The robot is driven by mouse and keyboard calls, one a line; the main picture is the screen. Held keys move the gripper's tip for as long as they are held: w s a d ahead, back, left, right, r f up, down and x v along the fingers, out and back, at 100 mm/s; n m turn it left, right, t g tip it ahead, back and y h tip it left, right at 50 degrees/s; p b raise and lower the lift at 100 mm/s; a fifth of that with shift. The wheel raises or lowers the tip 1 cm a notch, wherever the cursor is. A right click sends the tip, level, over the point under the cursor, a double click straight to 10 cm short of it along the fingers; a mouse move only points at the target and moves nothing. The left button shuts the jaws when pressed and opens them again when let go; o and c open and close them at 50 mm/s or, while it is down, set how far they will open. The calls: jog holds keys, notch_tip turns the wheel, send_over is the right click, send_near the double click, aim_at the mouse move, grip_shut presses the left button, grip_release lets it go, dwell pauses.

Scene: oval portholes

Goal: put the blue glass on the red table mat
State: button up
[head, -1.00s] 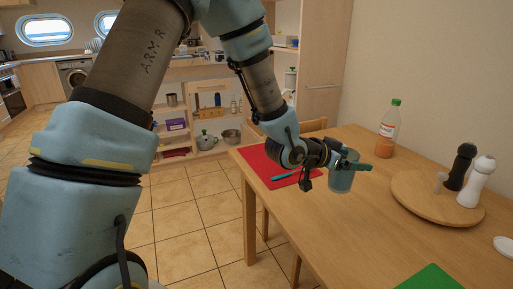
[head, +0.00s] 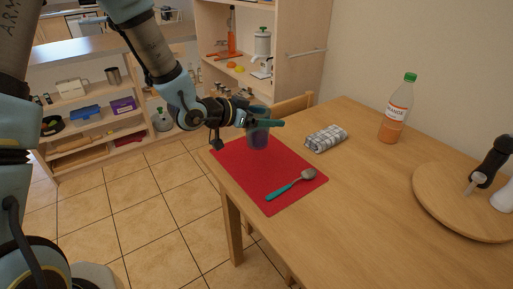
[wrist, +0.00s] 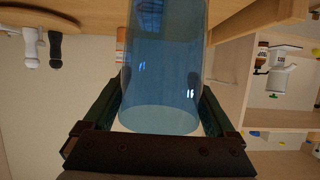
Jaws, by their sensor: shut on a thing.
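The blue glass (head: 258,138) is between the fingers of my gripper (head: 264,124) in the head view, over the far part of the red table mat (head: 236,160). In the wrist view the clear blue glass (wrist: 163,70) fills the middle, with a dark finger on each side; my gripper (wrist: 162,112) is shut on it. Whether the glass bottom touches the mat or is just above it, I cannot tell. A spoon (head: 291,184) with a teal handle lies on the near right part of the mat.
A folded checked cloth (head: 326,138) lies right of the mat. An orange drink bottle (head: 396,110) stands behind it. A round wooden board (head: 450,205) with pepper and salt mills is at the right. A chair (head: 292,105) stands at the table's far edge. The table's middle is clear.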

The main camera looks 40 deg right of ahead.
aim_at(265, 143)
jog(key=shift+f+p, duration=0.65)
jog(key=shift+f, duration=3.65)
jog(key=shift+f, duration=0.25)
jog(key=o, duration=1.3)
jog(key=shift+c, duration=0.2)
jog(key=shift+r, duration=0.1)
